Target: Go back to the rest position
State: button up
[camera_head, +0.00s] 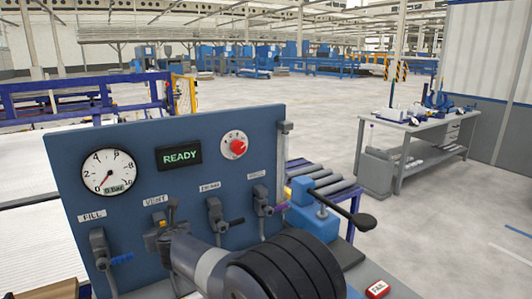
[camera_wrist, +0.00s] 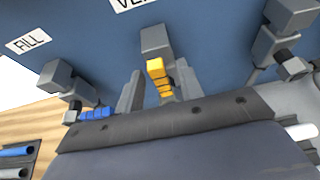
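My arm reaches from the bottom of the head view to the blue control panel (camera_head: 135,140). My gripper (camera_head: 168,238) is at the valve under the VENT label. In the wrist view the two grey fingers (camera_wrist: 158,92) stand apart on either side of the yellow valve handle (camera_wrist: 156,69). A gap seems to show between handle and fingers, so the gripper looks open; light contact on the right side cannot be ruled out. In the head view the arm hides part of this valve. The gauge (camera_head: 107,172) reads 0 bar and the display (camera_head: 179,156) shows READY.
Close by are the FILL valve with its blue handle (camera_head: 122,258), a black-handled valve (camera_head: 217,222) and a purple-handled valve (camera_head: 264,203). A blue device with a black lever (camera_head: 330,207) and a red FAIL block (camera_head: 377,289) lie right of my arm. Open floor (camera_head: 440,230) lies beyond.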

jog(key=shift+w+a+f, duration=0.25)
jog(key=shift+w, duration=0.2)
jog(key=shift+s+r, duration=0.1)
jog(key=shift+s, duration=0.05)
jog(key=b+v, duration=0.1)
jog(key=v, duration=0.9)
jog(key=p+x, duration=0.1)
jog(key=x, duration=0.8)
jog(key=shift+w+a, duration=0.15)
jog(key=shift+w, duration=0.2)
jog(key=shift+w+f, duration=0.3)
jog(key=shift+f, duration=0.05)
jog(key=shift+w+d+m+y, duration=0.1)
jog(key=shift+d+m+y, duration=0.25)
jog(key=shift+m, duration=0.35)
jog(key=shift+r, duration=0.1)
